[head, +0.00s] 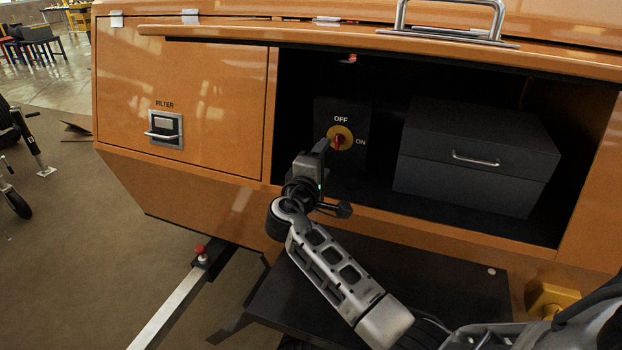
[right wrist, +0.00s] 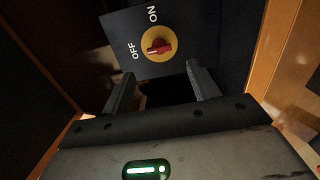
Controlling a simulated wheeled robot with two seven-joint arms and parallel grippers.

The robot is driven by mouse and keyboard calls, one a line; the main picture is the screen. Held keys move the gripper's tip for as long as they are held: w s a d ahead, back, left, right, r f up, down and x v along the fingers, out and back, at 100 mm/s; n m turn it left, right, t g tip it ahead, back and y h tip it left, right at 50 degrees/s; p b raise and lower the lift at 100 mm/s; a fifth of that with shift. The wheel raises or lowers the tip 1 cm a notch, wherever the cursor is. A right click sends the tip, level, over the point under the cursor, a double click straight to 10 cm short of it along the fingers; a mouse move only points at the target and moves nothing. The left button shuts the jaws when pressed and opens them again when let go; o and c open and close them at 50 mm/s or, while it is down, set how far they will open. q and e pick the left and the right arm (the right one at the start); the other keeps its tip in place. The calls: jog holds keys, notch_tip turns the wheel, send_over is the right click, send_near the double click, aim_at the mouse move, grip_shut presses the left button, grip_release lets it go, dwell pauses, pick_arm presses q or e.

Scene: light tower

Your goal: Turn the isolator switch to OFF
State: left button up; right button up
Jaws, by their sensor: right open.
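The isolator switch (head: 340,138) is a red knob on a yellow disc, set on a dark box inside the open orange compartment. The OFF label is above the disc and the ON label is to its right in the head view. In the right wrist view the red knob (right wrist: 159,46) lies just beyond the fingertips; its bar looks roughly in line with OFF, but its pointing end is not clear. My right gripper (head: 324,150) is open and empty in front of the switch, just below and left of it; its two fingers (right wrist: 162,71) stand apart. My left gripper is not in view.
A black case with a handle (head: 476,160) stands right of the switch in the compartment. The raised door edge (head: 380,42) runs above the opening. A closed panel marked FILTER (head: 165,130) is to the left. The orange sill (head: 430,225) lies below the opening.

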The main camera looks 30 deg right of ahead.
jog(key=v, duration=0.8)
